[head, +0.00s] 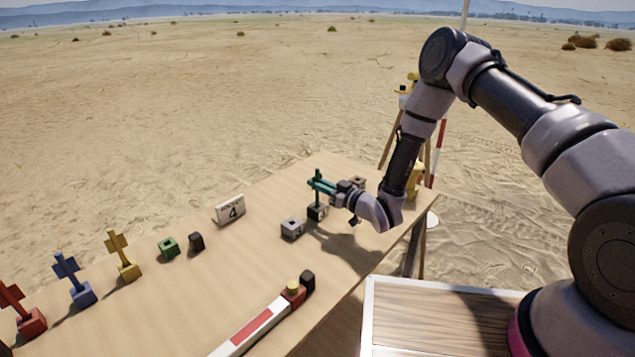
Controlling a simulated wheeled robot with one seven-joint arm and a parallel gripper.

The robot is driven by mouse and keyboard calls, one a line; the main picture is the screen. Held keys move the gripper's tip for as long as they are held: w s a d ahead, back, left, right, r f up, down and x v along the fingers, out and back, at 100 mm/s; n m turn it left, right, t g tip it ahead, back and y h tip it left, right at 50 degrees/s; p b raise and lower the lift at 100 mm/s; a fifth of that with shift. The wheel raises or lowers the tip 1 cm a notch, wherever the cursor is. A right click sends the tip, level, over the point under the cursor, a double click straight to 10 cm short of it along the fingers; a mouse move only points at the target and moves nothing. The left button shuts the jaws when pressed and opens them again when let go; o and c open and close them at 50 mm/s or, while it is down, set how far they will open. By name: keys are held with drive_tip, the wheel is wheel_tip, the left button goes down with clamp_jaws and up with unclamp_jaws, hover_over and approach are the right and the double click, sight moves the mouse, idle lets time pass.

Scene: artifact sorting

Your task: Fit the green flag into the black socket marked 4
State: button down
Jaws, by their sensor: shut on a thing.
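The green flag (317,184) is upright in the head view, with my gripper (325,187) shut on it from the right. A black socket (317,212) stands on the table directly below the flag. The foot of the flag's post meets the top of this socket in the picture; I cannot tell whether it is inside or just above it. A white card marked 4 (230,210) stands farther left. Any mark on the socket itself is too small to read.
A grey socket (292,228) sits just left of the black one, and a brownish block (357,182) lies behind my gripper. Left are a green socket (168,247), a small black block (196,241), and yellow (117,250), blue (72,275) and red (20,308) flags standing in blocks.

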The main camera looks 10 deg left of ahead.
drive_tip(key=shift+f, duration=0.8)
drive_tip(key=c, duration=0.8)
unclamp_jaws()
drive_tip(key=v, duration=1)
drive_tip(key=shift+s+d, duration=0.25)
drive_tip(key=shift+d, duration=0.05)
drive_tip(key=shift+w, duration=0.1)
